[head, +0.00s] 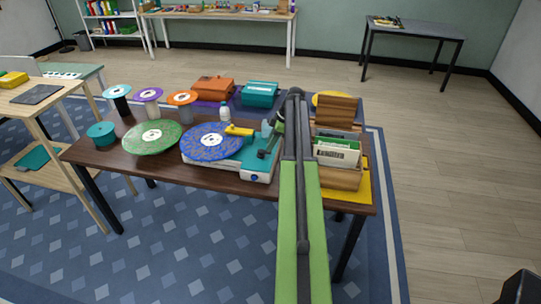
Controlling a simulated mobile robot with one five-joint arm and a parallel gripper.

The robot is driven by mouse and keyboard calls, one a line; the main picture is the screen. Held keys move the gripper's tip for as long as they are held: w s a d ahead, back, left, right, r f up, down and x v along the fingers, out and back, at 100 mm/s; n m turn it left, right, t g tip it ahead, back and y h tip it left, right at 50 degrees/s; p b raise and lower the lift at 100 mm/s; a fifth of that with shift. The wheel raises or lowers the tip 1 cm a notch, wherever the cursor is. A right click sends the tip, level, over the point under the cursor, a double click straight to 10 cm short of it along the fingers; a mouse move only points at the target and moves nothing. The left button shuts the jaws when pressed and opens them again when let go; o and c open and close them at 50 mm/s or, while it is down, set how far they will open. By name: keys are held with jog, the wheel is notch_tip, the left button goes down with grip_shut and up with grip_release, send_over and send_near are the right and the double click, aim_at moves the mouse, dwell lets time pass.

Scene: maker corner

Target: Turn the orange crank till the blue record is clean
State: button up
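The blue record (208,143) lies flat on a teal and white machine (257,163) on the dark table. Pale and brownish specks cover much of its face around a light centre label. A yellow bar (239,130) reaches over the record's right edge. I cannot make out an orange crank; my arm and gripper cover part of the machine's right side. My gripper (266,144) is small and dark, over the machine's right part, just right of the yellow bar. Whether it touches anything, or is open or shut, is too small to tell.
A green record (152,137) lies left of the machine, with several spindle-held discs behind it. A small bottle (225,113) stands behind the blue record. Orange (213,88) and teal (260,93) boxes are at the back. A wooden record crate (339,178) is right of my arm.

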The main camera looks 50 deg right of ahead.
jog(key=shift+b+x, duration=0.45)
jog(key=shift+x, duration=0.65)
grip_shut()
